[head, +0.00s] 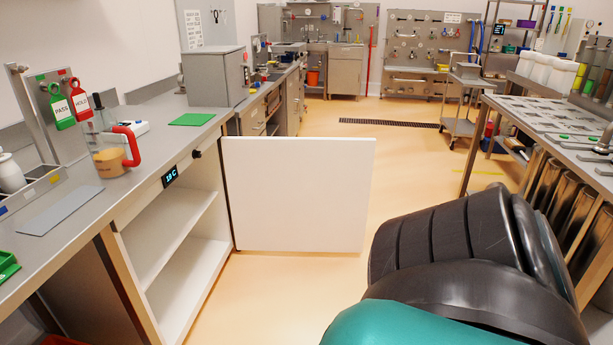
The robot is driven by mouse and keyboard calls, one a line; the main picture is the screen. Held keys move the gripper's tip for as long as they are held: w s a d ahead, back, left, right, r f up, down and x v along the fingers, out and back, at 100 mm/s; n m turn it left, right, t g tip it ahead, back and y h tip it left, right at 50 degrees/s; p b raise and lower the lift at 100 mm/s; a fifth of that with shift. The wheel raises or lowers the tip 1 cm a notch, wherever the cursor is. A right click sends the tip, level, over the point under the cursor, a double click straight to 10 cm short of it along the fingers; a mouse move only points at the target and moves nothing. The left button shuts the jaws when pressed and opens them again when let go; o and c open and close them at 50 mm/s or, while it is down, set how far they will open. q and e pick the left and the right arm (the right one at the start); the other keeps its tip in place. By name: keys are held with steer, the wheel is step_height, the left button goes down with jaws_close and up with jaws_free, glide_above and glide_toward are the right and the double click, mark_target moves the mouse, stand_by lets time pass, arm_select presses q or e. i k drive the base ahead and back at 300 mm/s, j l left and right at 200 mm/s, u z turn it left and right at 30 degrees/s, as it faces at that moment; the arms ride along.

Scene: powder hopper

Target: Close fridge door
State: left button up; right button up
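The fridge (178,233) is built in under the left counter, and its white shelves show empty. Its white door (297,194) stands wide open, hinged at the far side of the opening and sticking out to the right across the aisle. A small display (169,176) reading about 18 C sits on the front edge above the opening. A dark, black-and-teal link of my arm fills the lower right. Neither of my grippers is in view.
The grey left counter (142,180) holds a jug with a red handle (110,155), red and green tags and a green mat (192,119). A metal rack table (548,125) stands at right. Floor between door and my arm is clear.

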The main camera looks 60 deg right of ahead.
mark_target(305, 194)
steer(key=z, duration=1.4)
steer(key=i+l+z, duration=0.1)
steer(key=z, duration=0.35)
steer(key=i+l+z, duration=0.1)
steer(key=z, duration=0.35)
steer(key=i+z, duration=0.1)
steer(key=z, duration=0.35)
steer(key=i+z, duration=0.1)
steer(key=i, duration=1.3)
steer(key=i+z, duration=0.15)
steer(key=i, duration=0.55)
steer(key=i+j+z, duration=0.15)
steer(key=i, duration=0.55)
steer(key=i+u, duration=0.1)
steer(key=i, duration=0.6)
steer(key=i+l+u, duration=0.1)
steer(key=i, duration=0.6)
steer(key=i+u, duration=0.3)
steer(key=i, duration=0.25)
steer(key=i+l+u, duration=0.1)
steer(key=i+u, duration=0.25)
steer(key=i, duration=0.25)
steer(key=i+u, duration=0.35)
steer(key=u, duration=0.15)
steer(key=i+l+u, duration=0.2)
steer(key=u, duration=0.3)
steer(key=i+u, duration=0.1)
steer(key=u, duration=1.45)
